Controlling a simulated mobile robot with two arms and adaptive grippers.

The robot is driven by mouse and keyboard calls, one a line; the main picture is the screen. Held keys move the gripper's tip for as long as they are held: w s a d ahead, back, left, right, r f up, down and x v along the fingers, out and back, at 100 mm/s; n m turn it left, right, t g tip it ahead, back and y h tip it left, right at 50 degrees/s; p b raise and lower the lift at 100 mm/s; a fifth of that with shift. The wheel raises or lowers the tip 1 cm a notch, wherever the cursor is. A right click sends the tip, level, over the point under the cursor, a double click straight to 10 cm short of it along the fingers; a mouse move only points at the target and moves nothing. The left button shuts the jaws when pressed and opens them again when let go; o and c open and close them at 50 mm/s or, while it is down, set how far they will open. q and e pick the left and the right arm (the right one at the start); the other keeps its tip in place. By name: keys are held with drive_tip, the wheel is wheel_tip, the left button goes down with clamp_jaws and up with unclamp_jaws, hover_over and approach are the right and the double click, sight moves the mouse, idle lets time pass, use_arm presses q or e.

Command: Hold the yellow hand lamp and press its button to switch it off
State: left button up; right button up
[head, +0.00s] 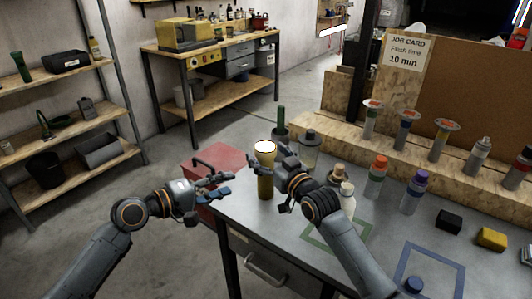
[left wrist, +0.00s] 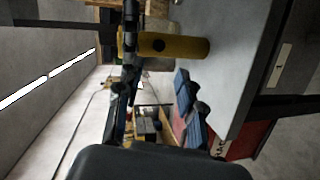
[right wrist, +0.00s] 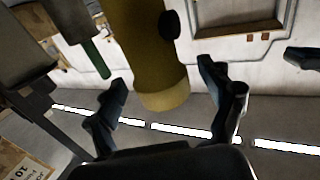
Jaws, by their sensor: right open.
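The yellow hand lamp (head: 265,184) stands upright near the left corner of the grey table, its top glowing white. Its dark round button (left wrist: 158,44) shows on the barrel in the left wrist view and also in the right wrist view (right wrist: 169,25). My right gripper (head: 279,180) is open close beside the lamp; in the right wrist view the lamp's head end (right wrist: 164,97) appears between the spread fingers. I cannot tell whether they touch it. My left gripper (head: 218,186) is open and empty, left of the lamp and apart from it.
Green (head: 337,237) and blue outlines mark the table. A red box (head: 216,158) lies behind my left gripper.

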drive_tip(key=shift+w+a, duration=0.25)
drive_tip(key=shift+w, duration=0.1)
drive_tip(key=shift+c, duration=0.3)
use_arm(q)
drive_tip(key=shift+c, duration=0.4)
use_arm(e)
drive_tip(key=c, duration=1.3)
use_arm(q)
clamp_jaws()
